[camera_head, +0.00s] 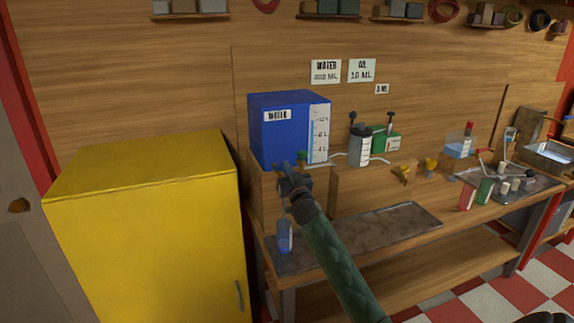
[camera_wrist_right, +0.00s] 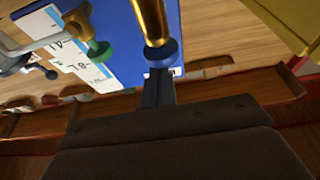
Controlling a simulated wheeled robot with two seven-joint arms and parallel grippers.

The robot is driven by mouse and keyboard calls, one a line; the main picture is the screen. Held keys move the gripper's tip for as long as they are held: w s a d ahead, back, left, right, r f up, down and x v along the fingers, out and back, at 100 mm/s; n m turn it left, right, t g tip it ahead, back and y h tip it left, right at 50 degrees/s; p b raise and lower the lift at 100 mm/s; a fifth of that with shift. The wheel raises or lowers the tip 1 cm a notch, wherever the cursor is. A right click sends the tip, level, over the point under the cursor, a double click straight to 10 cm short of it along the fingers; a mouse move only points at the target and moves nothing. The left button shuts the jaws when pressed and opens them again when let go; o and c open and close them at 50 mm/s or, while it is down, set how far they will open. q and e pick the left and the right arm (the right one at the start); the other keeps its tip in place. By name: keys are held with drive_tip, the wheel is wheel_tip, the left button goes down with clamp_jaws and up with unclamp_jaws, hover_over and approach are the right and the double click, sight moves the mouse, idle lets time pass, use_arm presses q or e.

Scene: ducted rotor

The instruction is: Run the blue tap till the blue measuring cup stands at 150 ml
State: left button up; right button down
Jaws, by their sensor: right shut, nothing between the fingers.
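The blue measuring cup (camera_head: 284,237) stands upright on the dark tray at the front left of the bench in the head view. Its level and marks are too small to read. The blue tank (camera_head: 272,140) labelled WATER stands above and behind it. My right gripper (camera_head: 287,181) is shut and empty in front of the tank, above the cup, and hides the blue tap in the head view. In the right wrist view the blue tap's knob (camera_wrist_right: 160,54) on a brass stem is right at the fingertips (camera_wrist_right: 158,80); I cannot tell whether they touch.
A green knob (camera_wrist_right: 100,51) is close beside the blue one. A yellow cabinet (camera_head: 150,235) stands left of the bench. The dark tray (camera_head: 390,228) is bare right of the cup. Bottles, a grey canister (camera_head: 360,148) and small yellow parts stand farther right.

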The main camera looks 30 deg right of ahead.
use_arm(q)
drive_tip(key=shift+d, duration=0.25)
idle(2.9)
drive_tip(key=shift+a, duration=0.1)
idle(4.4)
